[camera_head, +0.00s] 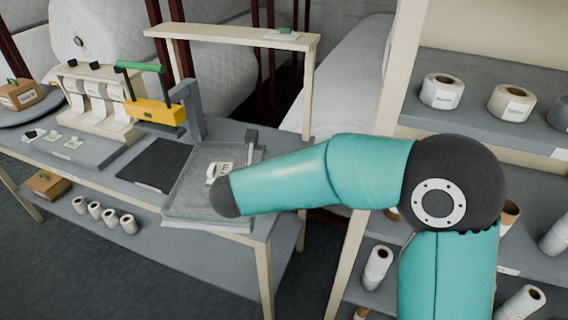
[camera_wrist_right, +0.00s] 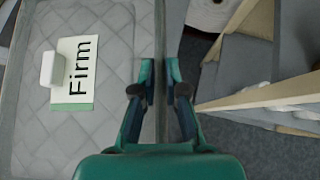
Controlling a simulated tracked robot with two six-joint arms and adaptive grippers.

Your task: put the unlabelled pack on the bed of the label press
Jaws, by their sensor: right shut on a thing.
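The label press (camera_head: 155,111) stands on the table at left centre of the head view, with a yellow head and green handle. A flat black pad (camera_head: 152,168) lies in front of it; I cannot tell if this is its bed. A brown pack with a handle (camera_head: 47,184) lies on the lower shelf, with no label visible. My right gripper (camera_wrist_right: 160,80) is shut on a thin upright edge (camera_wrist_right: 160,30) of the shallow, clear-looking tray (camera_head: 180,209); my arm hides the grip in the head view. My left gripper is not in view.
A labelled brown pack (camera_head: 20,97) sits far left. Label plates (camera_head: 52,138) lie on a grey board. Racks with rolls (camera_head: 441,91) stand at the right.

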